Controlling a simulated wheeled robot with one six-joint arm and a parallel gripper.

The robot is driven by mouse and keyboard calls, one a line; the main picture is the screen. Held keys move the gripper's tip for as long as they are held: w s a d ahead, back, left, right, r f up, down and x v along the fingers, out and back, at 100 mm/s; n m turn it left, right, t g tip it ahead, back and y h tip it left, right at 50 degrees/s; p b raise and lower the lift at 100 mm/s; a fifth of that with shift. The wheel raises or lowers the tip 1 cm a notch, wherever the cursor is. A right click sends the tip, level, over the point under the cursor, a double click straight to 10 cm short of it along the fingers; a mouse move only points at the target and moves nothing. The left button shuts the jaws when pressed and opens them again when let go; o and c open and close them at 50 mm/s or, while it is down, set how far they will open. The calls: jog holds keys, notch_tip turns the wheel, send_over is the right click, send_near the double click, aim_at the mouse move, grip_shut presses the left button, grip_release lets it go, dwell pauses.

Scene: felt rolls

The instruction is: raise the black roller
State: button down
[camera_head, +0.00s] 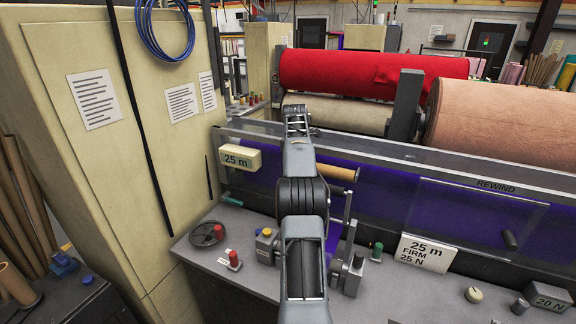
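I cannot make out the black roller for sure; my arm covers the middle of the machine. A grey metal bracket (349,235) stands just right of my arm, with a strip of purple felt beside it, and any roller there is hidden. A tan core (338,172) sticks out to the right from behind my arm. A small dark cylinder (508,240) sits on the front of the clear panel at the right. My gripper (297,110) is at the far end of my arm, near the machine's top rail. Its fingers are too small to read.
A beige cabinet (130,150) stands close on the left. Red (365,72) and peach (510,120) felt rolls lie behind.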

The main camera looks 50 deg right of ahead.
jog(key=shift+d, duration=0.15)
dwell(0.3)
jog(key=c, duration=1.2)
grip_release()
jog(key=o, duration=0.3)
jog(key=shift+d+f, duration=0.1)
jog(key=shift+d, duration=0.2)
jog(key=shift+o, duration=0.6)
jog(key=shift+a, duration=0.2)
jog(key=shift+w+r, duration=0.1)
jog(key=shift+r, duration=0.1)
